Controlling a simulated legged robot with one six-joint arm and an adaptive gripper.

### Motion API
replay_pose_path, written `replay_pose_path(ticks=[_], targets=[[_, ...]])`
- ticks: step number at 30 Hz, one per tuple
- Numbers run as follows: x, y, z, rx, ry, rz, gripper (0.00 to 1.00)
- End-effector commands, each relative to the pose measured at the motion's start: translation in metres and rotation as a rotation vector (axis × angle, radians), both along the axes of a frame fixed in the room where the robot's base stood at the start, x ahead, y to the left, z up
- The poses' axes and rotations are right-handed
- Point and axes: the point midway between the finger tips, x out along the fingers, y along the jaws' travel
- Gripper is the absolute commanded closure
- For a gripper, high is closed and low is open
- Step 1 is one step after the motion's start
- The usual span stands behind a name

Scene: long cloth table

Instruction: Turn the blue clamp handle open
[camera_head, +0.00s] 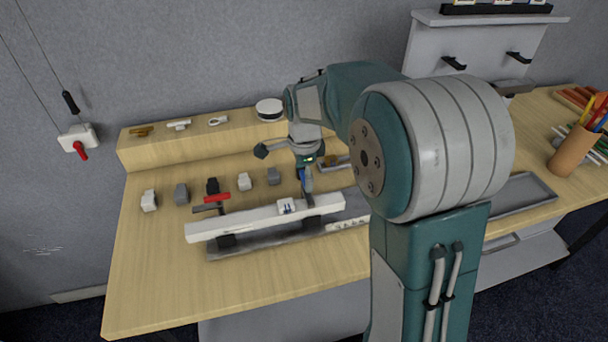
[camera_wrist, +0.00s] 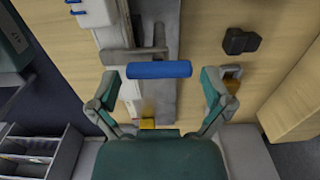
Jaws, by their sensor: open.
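The blue clamp handle (camera_wrist: 158,69) is a short bar lying crosswise in the wrist view, joined to a grey metal clamp arm (camera_wrist: 135,56). My gripper (camera_wrist: 159,80) is open, with one finger to the left of the handle and one to the right. Gaps show between each finger and the handle's ends; I cannot tell the depth between them. In the head view my gripper (camera_head: 306,168) points down over the right part of the white beam (camera_head: 265,219), and the blue handle (camera_head: 302,174) shows only as a small blue patch there, partly hidden.
A red clamp handle (camera_head: 217,197) stands at the beam's left part. The beam lies above a grey rail (camera_head: 270,243). Several small blocks (camera_head: 181,193) stand behind it. A grey tray (camera_head: 520,197) and a pencil cup (camera_head: 577,150) are at right. The table's front left is clear.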

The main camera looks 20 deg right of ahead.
Motion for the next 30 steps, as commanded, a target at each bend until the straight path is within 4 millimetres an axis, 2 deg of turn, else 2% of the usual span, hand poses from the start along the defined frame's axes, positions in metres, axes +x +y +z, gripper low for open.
replay_pose_path(ticks=[7,8,9,10,11,12,23,30], targets=[[0.0,0.0,-0.0012,0.0,0.0,0.0,0.0],[0.0,0.0,-0.0011,0.0,0.0,0.0,0.09],[0.0001,0.0,-0.0012,0.0,0.0,0.0,0.27],[0.0002,0.0,-0.0012,0.0,0.0,0.0,0.4],[0.0003,0.0,-0.0012,0.0,0.0,0.0,0.53],[0.0003,0.0,-0.0012,0.0,-0.001,0.0,0.62],[0.0009,0.0,-0.0011,0.0,-0.003,0.027,0.62],[0.0012,0.0001,-0.0009,0.0,-0.004,0.144,0.62]])
